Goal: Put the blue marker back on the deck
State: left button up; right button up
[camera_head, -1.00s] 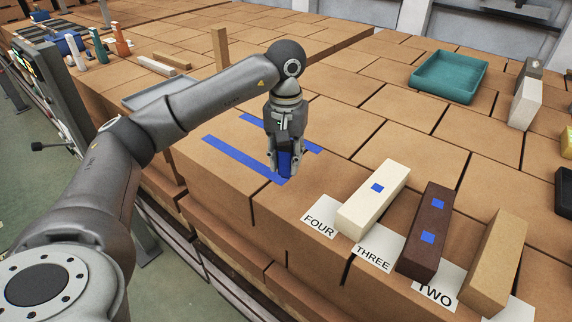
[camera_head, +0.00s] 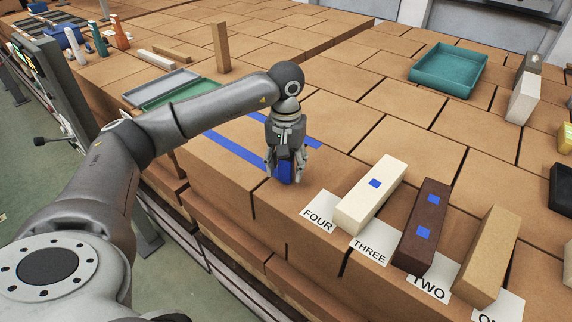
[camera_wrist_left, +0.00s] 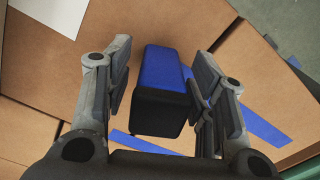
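The blue marker, a block with a black end, shows in the wrist view (camera_wrist_left: 163,68) and in the head view (camera_head: 284,172). It appears upright on the brown box deck (camera_head: 225,180), near its front edge; its base contact is hard to see. My left gripper (camera_head: 286,174) is around it from above. In the wrist view the fingers (camera_wrist_left: 160,85) stand apart, with a visible gap at the left and only a narrow one at the right. Blue tape strips (camera_head: 235,152) lie on the deck beside the marker. My right gripper is not in view.
A cream block (camera_head: 368,195), a dark brown block (camera_head: 422,228) and a tan block (camera_head: 487,255) stand near numbered cards to the right. A teal tray (camera_head: 448,70) lies farther back. Grey (camera_head: 160,86) and green (camera_head: 180,93) trays lie behind my arm.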

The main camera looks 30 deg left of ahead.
pick_arm(q)
jog(key=shift+r, duration=0.45)
notch_tip(320, 180, up, 10)
jog(key=b, duration=0.3)
jog(key=shift+f, duration=0.1)
jog(key=shift+r, duration=0.8)
